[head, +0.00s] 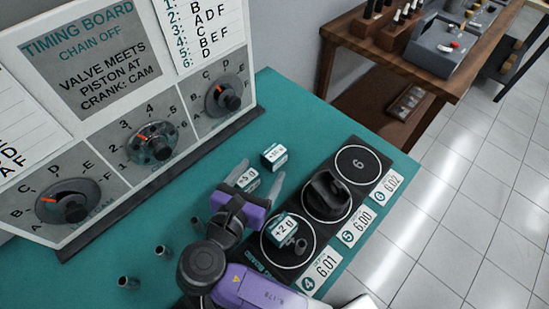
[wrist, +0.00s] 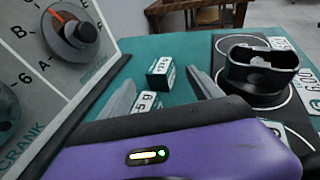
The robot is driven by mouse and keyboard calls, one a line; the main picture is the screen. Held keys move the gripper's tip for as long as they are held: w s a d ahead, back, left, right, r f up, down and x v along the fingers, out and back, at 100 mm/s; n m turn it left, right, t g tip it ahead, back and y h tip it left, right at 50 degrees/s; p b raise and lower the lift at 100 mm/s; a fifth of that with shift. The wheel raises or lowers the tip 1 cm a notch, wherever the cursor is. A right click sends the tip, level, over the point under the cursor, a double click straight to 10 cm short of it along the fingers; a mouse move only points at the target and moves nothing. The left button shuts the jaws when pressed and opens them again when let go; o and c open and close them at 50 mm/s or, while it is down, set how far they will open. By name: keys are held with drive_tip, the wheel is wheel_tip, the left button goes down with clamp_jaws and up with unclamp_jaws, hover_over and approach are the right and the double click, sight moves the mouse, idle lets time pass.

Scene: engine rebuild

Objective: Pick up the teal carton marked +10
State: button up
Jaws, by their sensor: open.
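A small teal and white carton (head: 274,157), whose marking looks like +10, stands on the teal bench top just beyond my fingertips. It also shows in the wrist view (wrist: 160,72), ahead of the gap between the fingers. My gripper (head: 259,173) is open, with its two fingers (wrist: 160,84) spread. A second teal and white carton (head: 247,179), its marking perhaps +5, sits between the fingers, nearer the palm; in the wrist view its lower part is hidden by my gripper. Whether either finger touches it I cannot tell.
A third carton (head: 284,227), marked +2, stands on a black board (head: 343,218) with ringed places. A dark piston-like part (head: 327,193) stands in the middle ring. The timing board (head: 100,110) with dials rises at left. Small dark cylinders (head: 128,283) stand at the front left.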

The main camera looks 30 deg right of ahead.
sight(273, 153)
drive_tip(key=x, duration=0.7)
drive_tip(key=shift+w+f+p, duration=0.1)
drive_tip(key=shift+w+p, duration=0.05)
drive_tip(key=shift+p, duration=0.2)
clamp_jaws()
